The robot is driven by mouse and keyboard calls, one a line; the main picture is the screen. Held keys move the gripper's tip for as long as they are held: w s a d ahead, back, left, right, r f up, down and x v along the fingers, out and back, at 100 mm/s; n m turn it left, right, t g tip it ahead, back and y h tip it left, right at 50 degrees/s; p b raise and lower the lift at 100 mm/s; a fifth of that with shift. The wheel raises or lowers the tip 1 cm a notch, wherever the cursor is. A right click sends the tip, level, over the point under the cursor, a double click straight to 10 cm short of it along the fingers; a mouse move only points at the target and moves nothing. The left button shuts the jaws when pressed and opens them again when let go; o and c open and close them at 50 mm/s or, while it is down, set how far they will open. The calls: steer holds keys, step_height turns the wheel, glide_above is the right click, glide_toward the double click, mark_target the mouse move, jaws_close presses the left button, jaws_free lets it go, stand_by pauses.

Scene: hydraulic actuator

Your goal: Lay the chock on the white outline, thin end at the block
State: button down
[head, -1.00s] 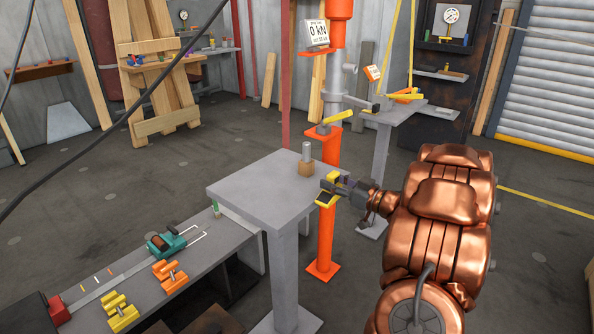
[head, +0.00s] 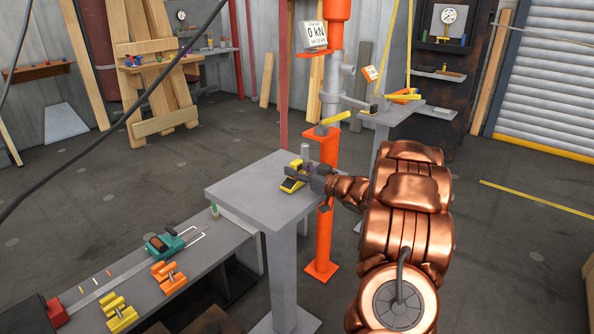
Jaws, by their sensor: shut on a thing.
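A grey metal cylinder (head: 306,151) shows upright just behind the gripper. A white outline (head: 203,234) is marked on the low bench at the left, beside a teal block-like device (head: 165,245) with a brown part on top. The outline looks bare.
The grey pedestal table (head: 240,189) stands between my gripper and the low bench (head: 215,255). Yellow (head: 121,312) and orange (head: 169,276) fixtures sit on the bench's near side. An orange post (head: 323,235) rises close behind the pedestal. A dark cable hangs across the left.

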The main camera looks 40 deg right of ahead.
steer(key=shift+s+f, duration=0.1)
steer(key=shift+f, duration=0.05)
steer(key=c, duration=0.9)
jaws_free()
steer(key=shift+c, duration=0.2)
steer(key=shift+s+d, duration=0.1)
steer(key=v, duration=1.1)
steer(key=shift+s, duration=0.35)
